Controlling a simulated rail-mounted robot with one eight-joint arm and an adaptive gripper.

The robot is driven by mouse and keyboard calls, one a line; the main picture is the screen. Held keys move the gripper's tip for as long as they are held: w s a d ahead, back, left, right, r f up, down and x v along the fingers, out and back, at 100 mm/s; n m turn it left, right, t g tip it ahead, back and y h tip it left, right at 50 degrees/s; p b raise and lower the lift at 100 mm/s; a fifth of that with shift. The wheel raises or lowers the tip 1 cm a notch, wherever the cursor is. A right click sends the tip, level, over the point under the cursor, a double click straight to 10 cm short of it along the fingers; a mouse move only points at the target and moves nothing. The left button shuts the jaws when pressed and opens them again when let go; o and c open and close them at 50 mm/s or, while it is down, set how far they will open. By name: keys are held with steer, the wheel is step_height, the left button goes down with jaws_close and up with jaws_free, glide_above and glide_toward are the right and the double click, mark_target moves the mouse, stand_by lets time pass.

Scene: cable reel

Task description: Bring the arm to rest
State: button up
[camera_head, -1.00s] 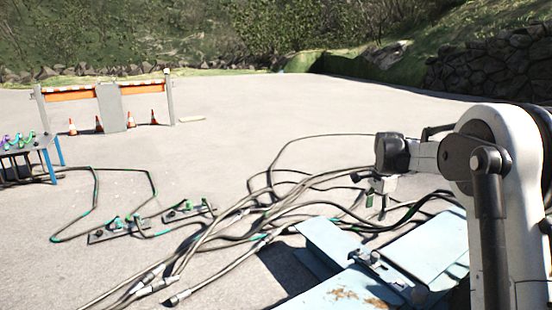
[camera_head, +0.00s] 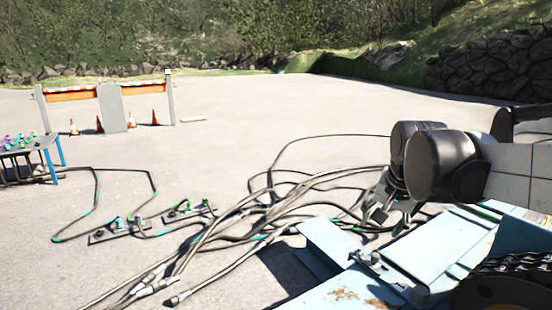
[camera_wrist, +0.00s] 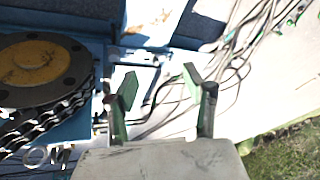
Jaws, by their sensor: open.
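My gripper (camera_head: 382,212) shows in the head view at the right, below the dark wrist joint. It points down over the cables beside the light blue metal frame. In the wrist view my gripper (camera_wrist: 162,88) has its two green-padded fingers spread apart, with nothing between them. Blue frame parts, pale ground and cables show beyond the fingers. My arm comes in from the right edge of the head view.
The light blue frame (camera_head: 340,240) stands at the lower right. A chain and a round plate with a yellow hub (camera_wrist: 38,60) are at left in the wrist view. Several cables (camera_head: 215,235) lie on the ground. A small table (camera_head: 30,150), cones and an orange-white barrier (camera_head: 75,95) stand farther left.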

steer(key=s+a+f+n+t, duration=0.1)
steer(key=s+a+f+n, duration=0.2)
steer(key=s, duration=0.7)
steer(key=s+a+f+n+t, duration=0.1)
steer(key=s+f+n, duration=0.3)
steer(key=s, duration=0.6)
step_height(320, 180, up, 13)
steer(key=p, duration=1.3)
steer(key=shift+w+f+m, duration=0.15)
steer(key=shift+w+m, duration=0.15)
steer(key=shift+m, duration=0.1)
